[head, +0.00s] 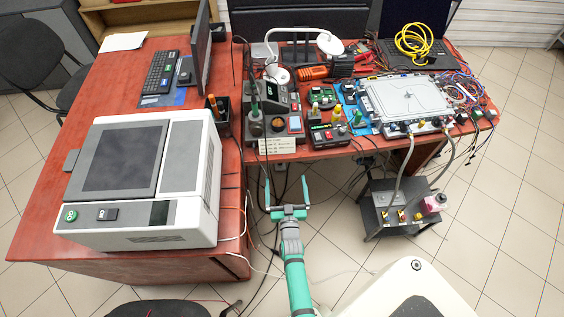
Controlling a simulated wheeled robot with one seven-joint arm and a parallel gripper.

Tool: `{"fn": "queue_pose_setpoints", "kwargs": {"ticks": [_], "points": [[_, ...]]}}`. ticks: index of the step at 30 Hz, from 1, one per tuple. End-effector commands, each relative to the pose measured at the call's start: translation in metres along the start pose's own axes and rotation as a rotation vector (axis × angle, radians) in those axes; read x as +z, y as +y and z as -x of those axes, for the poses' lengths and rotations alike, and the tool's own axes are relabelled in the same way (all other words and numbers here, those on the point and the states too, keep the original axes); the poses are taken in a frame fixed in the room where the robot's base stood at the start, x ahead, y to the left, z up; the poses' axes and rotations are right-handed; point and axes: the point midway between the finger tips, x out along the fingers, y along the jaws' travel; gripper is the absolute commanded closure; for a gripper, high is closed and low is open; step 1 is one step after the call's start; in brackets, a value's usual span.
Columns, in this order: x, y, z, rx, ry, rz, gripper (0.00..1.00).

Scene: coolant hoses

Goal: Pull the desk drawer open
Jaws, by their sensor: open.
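The reddish-brown desk (45,190) spans the left and the back of the head view as an L shape. I cannot make out a drawer front or handle; the faces under the desk top are mostly hidden from above. My gripper (286,182) is open and empty, its two fingers spread and pointing toward the back section of the desk. It is in front of that section's near edge, right of the left section's side, and appears apart from both.
A large white machine (190,175) stands on the left desk section. A soldering station (272,115) and a silver cooling plate (405,98) with hoses sit on the back section. Cables hang near my gripper.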

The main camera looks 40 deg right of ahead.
Motion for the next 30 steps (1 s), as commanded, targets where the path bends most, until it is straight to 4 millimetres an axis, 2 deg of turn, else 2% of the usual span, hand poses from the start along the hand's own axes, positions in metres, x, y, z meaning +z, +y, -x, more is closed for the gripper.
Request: {"fn": "queue_pose_setpoints", "kwargs": {"ticks": [6,15,22,30], "points": [[-0.001,-0.002,-0.037,-0.001,0.002,-0.001,0.0],[-0.001,-0.002,-0.075,0.0,0.001,0.0,0.0],[-0.001,-0.002,-0.09,-0.002,0.001,0.001,0.0],[0.0,-0.003,-0.095,-0.004,0.0,0.001,0.0]]}}
